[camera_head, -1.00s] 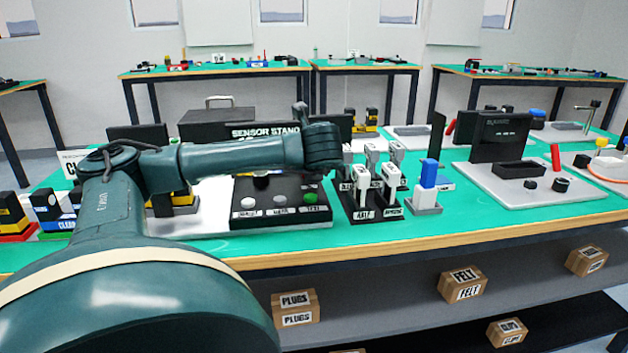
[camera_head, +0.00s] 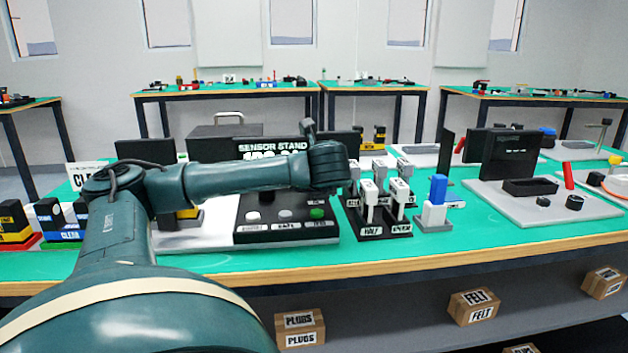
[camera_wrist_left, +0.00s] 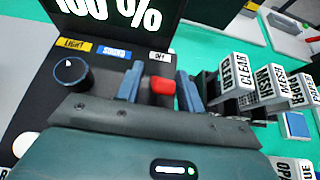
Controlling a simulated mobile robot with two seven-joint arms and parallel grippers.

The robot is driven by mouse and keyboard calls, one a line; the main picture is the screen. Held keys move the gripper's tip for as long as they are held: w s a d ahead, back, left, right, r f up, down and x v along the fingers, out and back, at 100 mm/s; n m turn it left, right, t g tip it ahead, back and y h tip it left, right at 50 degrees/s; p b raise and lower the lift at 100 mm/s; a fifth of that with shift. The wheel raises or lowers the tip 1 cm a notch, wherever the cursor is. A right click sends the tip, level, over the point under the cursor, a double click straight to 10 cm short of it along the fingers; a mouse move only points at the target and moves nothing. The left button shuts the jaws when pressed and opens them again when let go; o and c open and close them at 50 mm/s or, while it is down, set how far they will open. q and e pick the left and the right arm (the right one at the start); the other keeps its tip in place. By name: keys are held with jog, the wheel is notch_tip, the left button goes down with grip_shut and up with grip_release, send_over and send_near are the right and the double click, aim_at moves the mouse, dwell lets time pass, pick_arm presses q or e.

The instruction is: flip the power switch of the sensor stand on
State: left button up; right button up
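The sensor stand (camera_head: 330,231) is a black panel with a dark display behind it, lettered SENSOR STAND and partly hidden by my left arm. White, grey and green buttons show along its front. In the left wrist view the display (camera_wrist_left: 75,22) reads 100 %, with a black knob (camera_wrist_left: 73,76) below it. A small red switch (camera_wrist_left: 162,87) sits under a white label (camera_wrist_left: 160,56) too small to read surely. My left gripper (camera_wrist_left: 157,80) is open, one finger on each side of the red switch. Contact cannot be told. My right gripper is not in view.
A black rack of white labelled paddles (camera_head: 378,231) stands close right of the stand. A blue-and-white block (camera_head: 434,212) stands beyond it. Yellow, blue and black blocks (camera_head: 62,222) are at the left. A white tray with a black screen (camera_head: 508,155) is farther right.

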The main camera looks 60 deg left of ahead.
pick_arm(q)
jog(key=p+v, duration=0.2)
jog(key=v, duration=0.9)
jog(key=shift+d+r, duration=0.1)
jog(key=shift+r, duration=0.05)
jog(key=p+v, duration=0.2)
jog(key=p, duration=0.2)
jog(key=shift+p, duration=0.35)
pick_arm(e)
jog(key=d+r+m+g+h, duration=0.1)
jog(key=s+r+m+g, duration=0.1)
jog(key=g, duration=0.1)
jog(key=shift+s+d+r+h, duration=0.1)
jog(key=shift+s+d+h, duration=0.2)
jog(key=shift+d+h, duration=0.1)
